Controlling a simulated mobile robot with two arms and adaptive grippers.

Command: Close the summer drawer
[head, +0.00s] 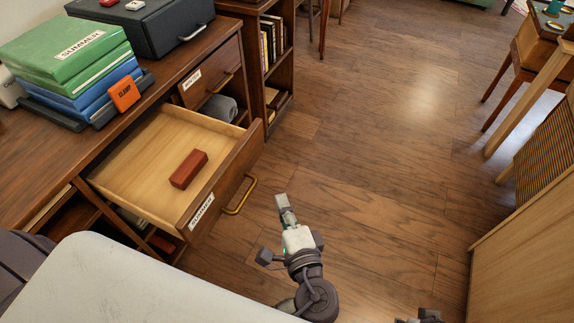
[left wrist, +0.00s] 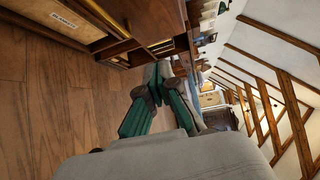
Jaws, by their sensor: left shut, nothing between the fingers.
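The summer drawer (head: 140,160) stands pulled out of the wooden cabinet in the head view. Its front carries a white SUMMER label (head: 201,211) and a brass handle (head: 240,195). A reddish-brown block (head: 189,169) lies inside it on the pale bottom. My left gripper (head: 282,201) is shut and empty, in front of the drawer and to the right of the handle, apart from it. Its closed fingers also show in the left wrist view (left wrist: 162,72). A dark part of my own body shows at the bottom right edge; no right gripper fingers can be seen.
Above the drawer, the cabinet top (head: 25,185) holds a green SUMMER box (head: 70,50), blue books, an orange tag (head: 124,94) and a dark case (head: 150,30). The wooden floor (head: 380,130) to the right is clear.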

